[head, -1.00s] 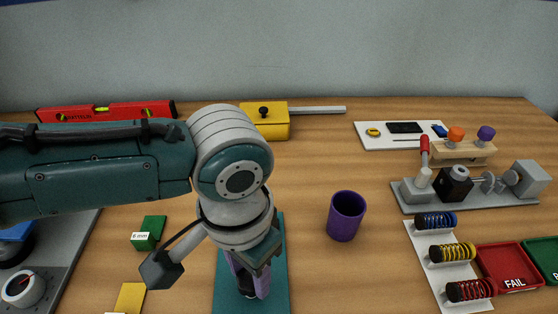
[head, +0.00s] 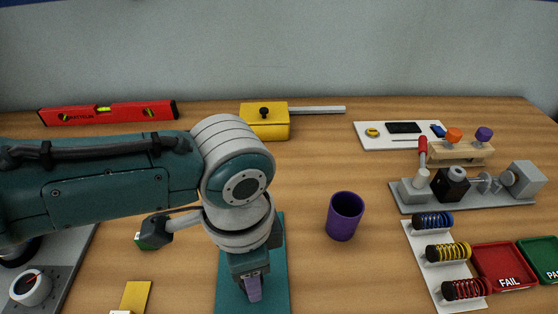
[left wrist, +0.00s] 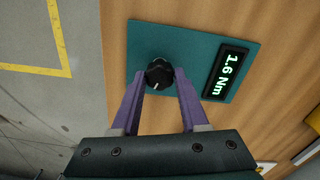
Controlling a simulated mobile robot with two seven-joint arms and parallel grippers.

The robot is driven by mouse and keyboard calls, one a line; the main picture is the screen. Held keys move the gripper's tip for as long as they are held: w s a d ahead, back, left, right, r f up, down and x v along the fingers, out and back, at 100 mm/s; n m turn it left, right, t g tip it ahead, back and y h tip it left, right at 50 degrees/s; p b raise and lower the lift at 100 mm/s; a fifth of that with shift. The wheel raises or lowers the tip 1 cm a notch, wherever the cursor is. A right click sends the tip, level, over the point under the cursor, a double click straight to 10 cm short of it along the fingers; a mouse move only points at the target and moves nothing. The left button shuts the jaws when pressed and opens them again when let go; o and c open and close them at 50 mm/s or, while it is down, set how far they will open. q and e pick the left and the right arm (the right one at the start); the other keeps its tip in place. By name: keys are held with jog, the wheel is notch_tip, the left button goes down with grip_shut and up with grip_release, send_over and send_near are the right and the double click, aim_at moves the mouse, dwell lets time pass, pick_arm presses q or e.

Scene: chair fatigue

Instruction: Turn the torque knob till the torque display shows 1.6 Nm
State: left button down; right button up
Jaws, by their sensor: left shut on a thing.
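The black torque knob (left wrist: 159,72) sits on a teal panel (left wrist: 190,50), which also shows in the head view (head: 279,255). A white mark shows on the knob's face. The torque display (left wrist: 225,74) on the same panel reads 1.6 Nm in green. My left gripper (left wrist: 160,82) is shut on the knob, with one purple finger on each side of it. In the head view, my left gripper (head: 253,288) points down over the panel and hides the knob, and I cannot see the display there.
A purple cup (head: 345,216) stands right of the panel. Spring rack (head: 432,268), red FAIL tray (head: 503,268) and grey rig (head: 465,195) are at right.

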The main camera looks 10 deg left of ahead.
dwell(0.3)
pick_arm(q)
jog(key=shift+c, duration=2.1)
grip_release()
jog(key=shift+r, duration=0.4)
notch_tip(320, 180, up, 9)
jog(key=p, duration=0.2)
